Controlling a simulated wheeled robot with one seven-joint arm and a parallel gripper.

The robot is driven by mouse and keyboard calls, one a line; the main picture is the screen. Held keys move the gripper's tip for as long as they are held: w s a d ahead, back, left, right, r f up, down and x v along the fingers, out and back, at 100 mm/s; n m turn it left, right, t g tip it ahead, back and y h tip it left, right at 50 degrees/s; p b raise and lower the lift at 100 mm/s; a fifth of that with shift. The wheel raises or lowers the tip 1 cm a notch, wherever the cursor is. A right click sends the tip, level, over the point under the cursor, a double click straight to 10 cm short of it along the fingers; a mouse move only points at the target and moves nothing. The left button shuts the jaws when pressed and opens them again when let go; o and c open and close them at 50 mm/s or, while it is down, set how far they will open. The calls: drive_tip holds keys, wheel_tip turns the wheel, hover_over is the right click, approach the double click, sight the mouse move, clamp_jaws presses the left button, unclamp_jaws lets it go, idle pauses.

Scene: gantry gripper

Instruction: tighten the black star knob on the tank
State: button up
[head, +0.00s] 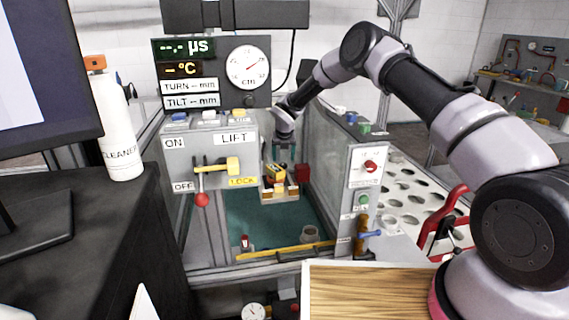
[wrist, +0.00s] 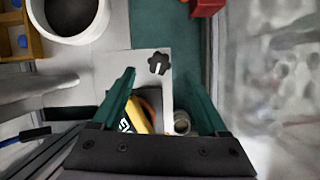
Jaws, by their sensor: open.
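The black star knob (wrist: 159,63) shows in the wrist view, on a pale flat plate (wrist: 150,54). It has a light stripe across its middle. My gripper (wrist: 162,79) is open, with its teal fingers spread to either side below the knob in the picture. No finger appears to touch the knob. In the head view my gripper (head: 284,150) hangs inside the glass-walled tank (head: 328,180), above a yellow and red object (head: 274,177). I cannot make out the knob there.
In the wrist view a yellow lettered part (wrist: 136,117) and a metal cylinder (wrist: 182,122) show between the fingers. A white round pot (wrist: 99,25) is at upper left and a red block (wrist: 207,7) at the top. A control panel (head: 205,150) stands at the tank's front left.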

sight(283, 164)
drive_tip(key=shift+x, duration=2.15)
clamp_jaws()
drive_tip(key=shift+a, duration=0.1)
